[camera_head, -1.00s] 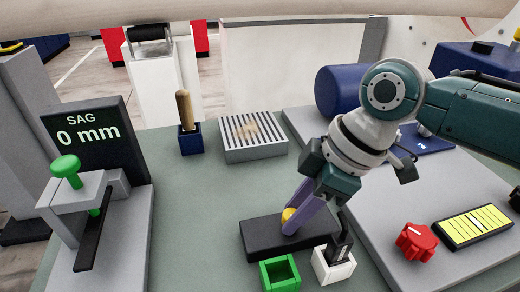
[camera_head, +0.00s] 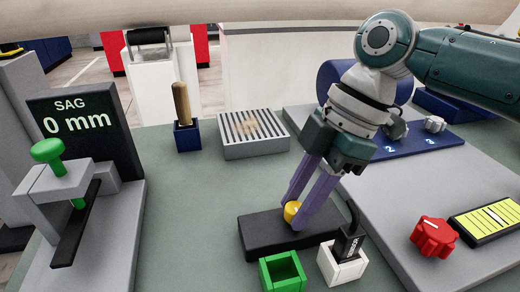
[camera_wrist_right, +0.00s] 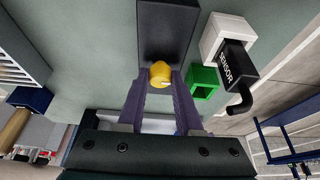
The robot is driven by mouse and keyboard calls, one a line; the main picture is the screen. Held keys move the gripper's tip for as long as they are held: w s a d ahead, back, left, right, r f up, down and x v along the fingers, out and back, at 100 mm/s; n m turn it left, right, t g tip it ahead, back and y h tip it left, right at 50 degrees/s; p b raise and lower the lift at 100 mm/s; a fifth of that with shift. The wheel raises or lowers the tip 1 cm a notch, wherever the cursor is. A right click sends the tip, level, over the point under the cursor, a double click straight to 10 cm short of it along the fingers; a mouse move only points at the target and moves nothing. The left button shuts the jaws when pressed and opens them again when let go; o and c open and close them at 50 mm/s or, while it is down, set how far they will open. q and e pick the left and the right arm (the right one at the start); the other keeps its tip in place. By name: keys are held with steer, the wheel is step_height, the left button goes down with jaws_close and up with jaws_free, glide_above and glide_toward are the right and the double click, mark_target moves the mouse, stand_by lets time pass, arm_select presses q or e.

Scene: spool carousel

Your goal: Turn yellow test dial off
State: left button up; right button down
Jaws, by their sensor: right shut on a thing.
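The yellow test dial (camera_head: 291,212) is a small round knob on top of a black block (camera_head: 262,236) on the green table. My right gripper (camera_head: 305,208) reaches down to it from above right, its purple fingers closed on the dial's sides. In the right wrist view, the yellow dial (camera_wrist_right: 160,73) sits between the two fingertips (camera_wrist_right: 161,80), with the black block (camera_wrist_right: 166,30) beyond it. A small light mark shows on the dial there. Its exact angle is hard to tell. My left gripper is not in view.
A green open box (camera_head: 282,271) and a white holder (camera_head: 341,266) with a black sensor (camera_head: 348,243) stand close in front of the block. A red knob (camera_head: 433,238) and yellow gauge (camera_head: 487,221) lie right. A grey clamp stand with a "0 mm" display (camera_head: 79,124) stands left.

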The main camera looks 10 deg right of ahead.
steer(key=c, duration=0.6)
jaws_free()
steer(key=v, duration=1)
